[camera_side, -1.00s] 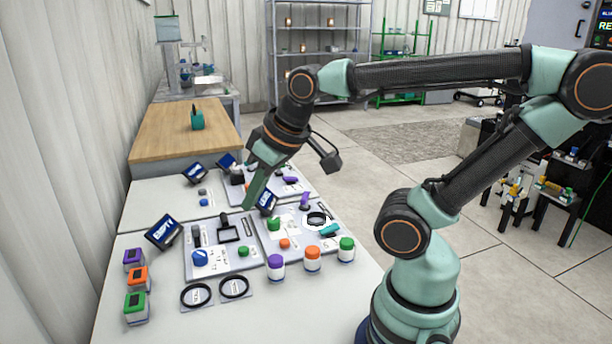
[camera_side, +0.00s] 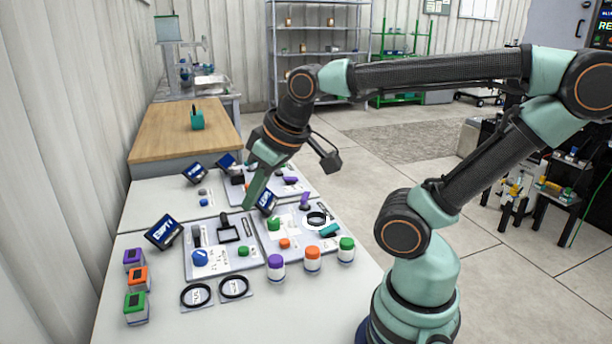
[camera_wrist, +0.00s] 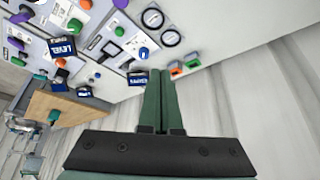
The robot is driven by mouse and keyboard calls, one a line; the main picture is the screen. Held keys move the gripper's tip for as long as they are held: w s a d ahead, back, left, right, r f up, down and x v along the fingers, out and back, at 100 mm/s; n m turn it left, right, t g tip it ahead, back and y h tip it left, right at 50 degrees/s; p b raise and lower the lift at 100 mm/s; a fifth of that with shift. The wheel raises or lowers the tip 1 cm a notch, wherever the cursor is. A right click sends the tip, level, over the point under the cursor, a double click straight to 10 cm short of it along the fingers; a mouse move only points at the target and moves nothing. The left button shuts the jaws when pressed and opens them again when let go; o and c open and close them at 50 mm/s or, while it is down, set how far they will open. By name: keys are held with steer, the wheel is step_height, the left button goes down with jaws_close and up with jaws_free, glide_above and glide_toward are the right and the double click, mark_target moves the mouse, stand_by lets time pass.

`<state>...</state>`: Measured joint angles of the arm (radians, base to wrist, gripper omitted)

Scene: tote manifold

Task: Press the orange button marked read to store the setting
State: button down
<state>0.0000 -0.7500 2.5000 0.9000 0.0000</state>
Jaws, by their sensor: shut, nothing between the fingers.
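A small orange button (camera_side: 285,243) sits on the light panel (camera_side: 262,238) at the right of the bench in the side view; its marking is too small to read. My gripper (camera_side: 247,206) is shut and empty, pointing down above the bench. In the side view its tips are up and left of the orange button, in front of the panels' back area. In the wrist view my gripper (camera_wrist: 160,72) shows as two closed green fingers, with the EMPTY display (camera_wrist: 138,79) just left of the tips.
The EMPTY display (camera_side: 163,231) stands at the left and a LEVEL display (camera_side: 267,203) near the fingertips. Purple, orange (camera_side: 313,258) and green-topped jars line the front. Coloured blocks (camera_side: 138,279) stand at the left. Two black rings (camera_side: 234,287) lie in front.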

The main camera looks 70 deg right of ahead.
steer(key=w+d+f+n+h, duration=0.1)
steer(key=w+d+f, duration=0.1)
steer(key=d+f, duration=0.15)
steer(key=w+d+f+h, duration=0.1)
steer(key=w+d+f, duration=0.15)
steer(key=d, duration=0.25)
steer(key=n+h, duration=0.1)
steer(key=h, duration=0.1)
glide_above(287, 242)
step_height(287, 242, down, 6)
steer(key=shift+t, duration=0.4)
steer(key=shift+f, duration=0.1)
steer(key=shift+f, duration=4.3)
steer(key=shift+f, duration=0.2)
steer(key=shift+f, duration=0.25)
steer(key=shift+f, duration=0.45)
steer(key=shift+r, duration=0.9)
